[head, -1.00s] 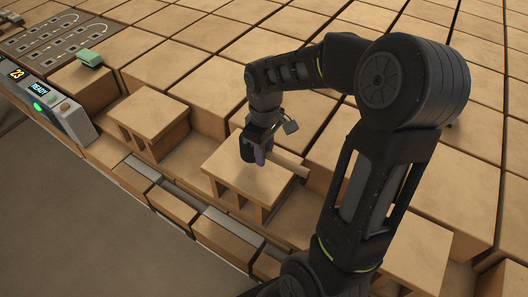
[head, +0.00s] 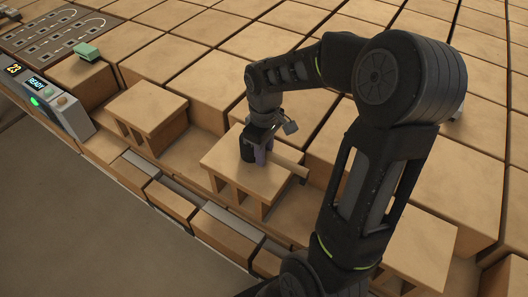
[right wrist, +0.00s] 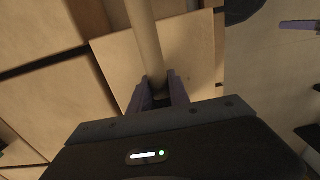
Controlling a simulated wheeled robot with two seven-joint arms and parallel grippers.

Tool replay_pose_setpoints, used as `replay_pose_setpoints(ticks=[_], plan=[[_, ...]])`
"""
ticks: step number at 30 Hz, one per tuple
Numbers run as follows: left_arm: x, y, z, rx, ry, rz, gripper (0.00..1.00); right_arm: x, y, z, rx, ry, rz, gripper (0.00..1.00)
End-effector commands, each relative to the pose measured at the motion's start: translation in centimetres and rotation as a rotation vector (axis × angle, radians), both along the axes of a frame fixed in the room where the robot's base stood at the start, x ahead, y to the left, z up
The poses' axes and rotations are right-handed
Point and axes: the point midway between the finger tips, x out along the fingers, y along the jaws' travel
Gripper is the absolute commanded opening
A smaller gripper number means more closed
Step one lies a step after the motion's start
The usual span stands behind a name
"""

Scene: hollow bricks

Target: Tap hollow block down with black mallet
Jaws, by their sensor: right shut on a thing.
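My right gripper (head: 261,153) is shut on the wooden handle (head: 288,163) of the black mallet. The dark mallet head (head: 247,146) is at the left end of the handle, over the top of a hollow block (head: 232,170). I cannot tell whether the head touches it. This block is tan, with openings in its front side, and sits in the row along the edge. In the right wrist view, the purple-grey fingers (right wrist: 158,92) close around the pale round handle (right wrist: 144,35). The mallet head is not clear there. My left gripper is not in view.
Another hollow block (head: 145,106) stands to the left, and one more (head: 420,246) to the right, partly behind my arm. A control box reading READY (head: 40,95) and a green item (head: 87,51) are at the left. Large tan blocks fill the back.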

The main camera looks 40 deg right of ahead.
Motion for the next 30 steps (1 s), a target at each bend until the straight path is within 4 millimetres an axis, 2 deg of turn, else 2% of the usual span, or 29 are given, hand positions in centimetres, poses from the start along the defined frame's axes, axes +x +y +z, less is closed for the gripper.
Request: replay_pose_setpoints(ticks=[12,30], plan=[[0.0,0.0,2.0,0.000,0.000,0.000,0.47,0.1,0.0,2.6,0.000,-0.002,0.000,0.00],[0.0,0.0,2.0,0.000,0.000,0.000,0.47,0.1,0.0,2.6,0.000,-0.002,0.000,0.00]])
